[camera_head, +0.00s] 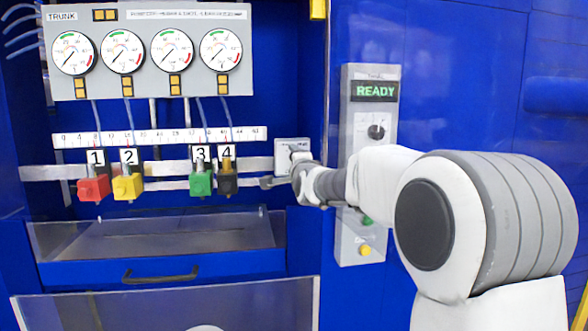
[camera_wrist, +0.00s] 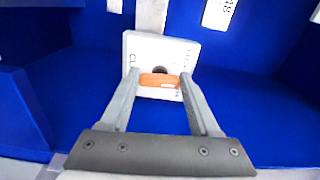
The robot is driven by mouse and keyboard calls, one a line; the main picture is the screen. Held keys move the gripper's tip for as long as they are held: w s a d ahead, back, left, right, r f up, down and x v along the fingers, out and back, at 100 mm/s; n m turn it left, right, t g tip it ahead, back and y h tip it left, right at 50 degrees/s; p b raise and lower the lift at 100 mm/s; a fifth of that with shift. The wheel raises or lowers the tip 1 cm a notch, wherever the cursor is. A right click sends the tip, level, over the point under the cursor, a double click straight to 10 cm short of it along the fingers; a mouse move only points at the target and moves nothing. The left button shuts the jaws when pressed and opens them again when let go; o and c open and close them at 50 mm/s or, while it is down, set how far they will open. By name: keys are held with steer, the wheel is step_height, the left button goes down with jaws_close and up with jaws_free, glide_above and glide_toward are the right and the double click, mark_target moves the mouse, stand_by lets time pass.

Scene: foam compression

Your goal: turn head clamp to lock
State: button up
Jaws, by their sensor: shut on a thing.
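The head clamp shows in the wrist view as a white square plate (camera_wrist: 185,52) with a dark round centre and an orange handle (camera_wrist: 158,80) lying about level across it. My gripper (camera_wrist: 160,76) has one finger at each end of the handle and is shut on it. In the head view the white plate (camera_head: 291,146) sits at the right end of the rail, partly hidden behind my wrist. My gripper's fingers (camera_head: 272,182) are small there, and the handle cannot be made out. Small lettering on the plate is too blurred to read.
Red (camera_head: 93,186), yellow (camera_head: 127,186), green (camera_head: 201,183) and black (camera_head: 228,182) numbered blocks hang on the rail left of my gripper. A grey control panel (camera_head: 359,150) reading READY stands close behind my forearm. A clear-walled tray (camera_head: 160,262) lies below.

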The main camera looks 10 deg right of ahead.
steer(key=shift+d+f+n+b, duration=0.1)
steer(key=shift+n+b, duration=0.6)
steer(key=shift+n, duration=1.25)
steer(key=shift+f+n+b, duration=0.1)
steer(key=shift+n+b, duration=0.55)
steer(key=shift+n, duration=1.6)
steer(key=o, duration=1.4)
steer(key=shift+c, duration=0.2)
steer(key=shift+s, duration=0.1)
steer(key=s+p, duration=0.1)
steer(key=s, duration=1.6)
steer(key=shift+p, duration=0.3)
